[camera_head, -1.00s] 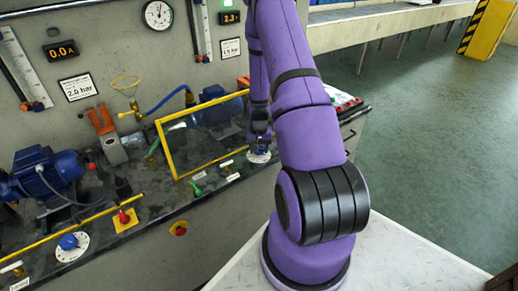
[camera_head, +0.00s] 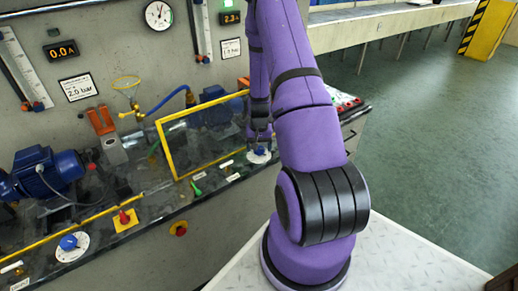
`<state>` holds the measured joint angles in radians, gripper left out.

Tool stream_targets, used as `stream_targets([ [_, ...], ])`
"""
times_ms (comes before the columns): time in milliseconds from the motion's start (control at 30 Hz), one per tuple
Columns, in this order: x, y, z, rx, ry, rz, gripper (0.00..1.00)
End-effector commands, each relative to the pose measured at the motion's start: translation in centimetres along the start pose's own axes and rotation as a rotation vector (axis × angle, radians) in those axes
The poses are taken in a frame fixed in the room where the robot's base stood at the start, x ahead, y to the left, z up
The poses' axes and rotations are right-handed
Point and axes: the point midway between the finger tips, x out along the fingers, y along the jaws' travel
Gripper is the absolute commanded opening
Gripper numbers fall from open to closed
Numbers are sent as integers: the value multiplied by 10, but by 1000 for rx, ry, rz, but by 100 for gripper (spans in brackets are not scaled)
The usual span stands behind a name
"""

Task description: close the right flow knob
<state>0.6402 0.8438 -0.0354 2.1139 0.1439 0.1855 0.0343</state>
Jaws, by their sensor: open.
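The right flow knob (camera_head: 260,151) is a small blue knob on a white round dial (camera_head: 257,158) on the dark bench top, right of the yellow-framed guard. My gripper (camera_head: 259,141) points down right above it, its fingertips at or very close to the knob. The fingers are small and dark here, and I cannot tell whether they touch the knob. A second blue knob on a white dial (camera_head: 70,243) is at the front left of the bench.
The yellow-framed clear guard (camera_head: 168,152) stands just left of my gripper. Blue motor (camera_head: 58,170) at left. Open floor lies right.

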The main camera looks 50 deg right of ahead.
Motion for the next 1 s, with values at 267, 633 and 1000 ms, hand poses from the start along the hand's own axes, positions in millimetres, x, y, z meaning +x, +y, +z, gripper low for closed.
stream_targets([
  [267,-48,0,-1,0,4,0,74],
  [633,-93,0,0,0,2,0,74],
  [1000,-96,0,0,0,0,0,74],
])
